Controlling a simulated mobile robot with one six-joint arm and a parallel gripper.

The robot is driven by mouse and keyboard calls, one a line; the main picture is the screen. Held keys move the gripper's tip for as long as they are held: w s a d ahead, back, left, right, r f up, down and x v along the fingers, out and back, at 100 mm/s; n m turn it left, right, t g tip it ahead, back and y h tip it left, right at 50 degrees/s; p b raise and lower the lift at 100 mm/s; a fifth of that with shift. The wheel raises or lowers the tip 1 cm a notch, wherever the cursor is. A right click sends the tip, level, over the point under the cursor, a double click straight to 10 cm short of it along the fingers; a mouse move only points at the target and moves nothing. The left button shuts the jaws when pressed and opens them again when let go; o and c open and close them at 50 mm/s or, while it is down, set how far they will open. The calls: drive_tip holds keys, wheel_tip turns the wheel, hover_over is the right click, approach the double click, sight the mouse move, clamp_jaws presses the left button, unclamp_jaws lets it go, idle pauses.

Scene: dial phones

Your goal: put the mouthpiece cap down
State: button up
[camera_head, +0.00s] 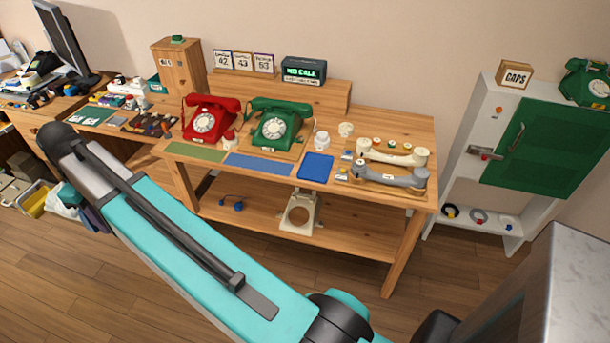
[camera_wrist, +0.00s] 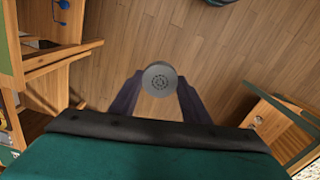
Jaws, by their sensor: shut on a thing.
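The mouthpiece cap (camera_wrist: 159,84), a round grey disc with small holes in its face, sits between the dark fingertips of my gripper (camera_wrist: 160,79) in the wrist view. The fingers are shut on it, one at each side. It is held in the air, with wooden floor behind it. On the workbench (camera_head: 405,124), a grey handset (camera_head: 390,177) and a cream handset (camera_head: 393,153) lie at the right.
A red phone (camera_head: 208,119) and a green phone (camera_head: 277,127) stand on the bench. A green mat (camera_head: 194,153), a long blue mat (camera_head: 260,165) and a bright blue pad (camera_head: 315,167) lie bare along its front. A white cabinet (camera_head: 486,117) stands at the right.

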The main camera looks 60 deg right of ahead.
drive_tip(key=s+d+f+n, duration=0.2)
drive_tip(key=s+d, duration=0.3)
drive_tip(key=d, duration=0.8)
drive_tip(key=s+d+f+n, duration=0.2)
drive_tip(key=s+d+f, duration=0.15)
drive_tip(key=d, duration=0.85)
drive_tip(key=s+d+f+n+b, duration=0.1)
drive_tip(key=s+d+f+n, duration=0.1)
drive_tip(key=s+d, duration=0.7)
drive_tip(key=s+d+f+n, duration=0.2)
drive_tip(key=s+d+n, duration=0.1)
drive_tip(key=s+d, duration=0.6)
drive_tip(key=s, duration=0.3)
drive_tip(key=shift+d+b, duration=0.3)
drive_tip(key=shift+b, duration=0.05)
drive_tip(key=shift+d+f, duration=0.1)
drive_tip(key=shift+d, duration=0.05)
drive_tip(key=w+d+p, duration=0.1)
drive_tip(key=d, duration=0.4)
drive_tip(key=w+d+f+p, duration=0.1)
drive_tip(key=d+p, duration=0.1)
drive_tip(key=d, duration=0.3)
drive_tip(key=w+d+p, duration=0.1)
drive_tip(key=w+d, duration=0.1)
drive_tip(key=d, duration=0.3)
drive_tip(key=shift+w+f, duration=0.1)
drive_tip(key=shift+f, duration=0.1)
drive_tip(key=shift+d, duration=0.1)
drive_tip(key=shift+f, duration=0.2)
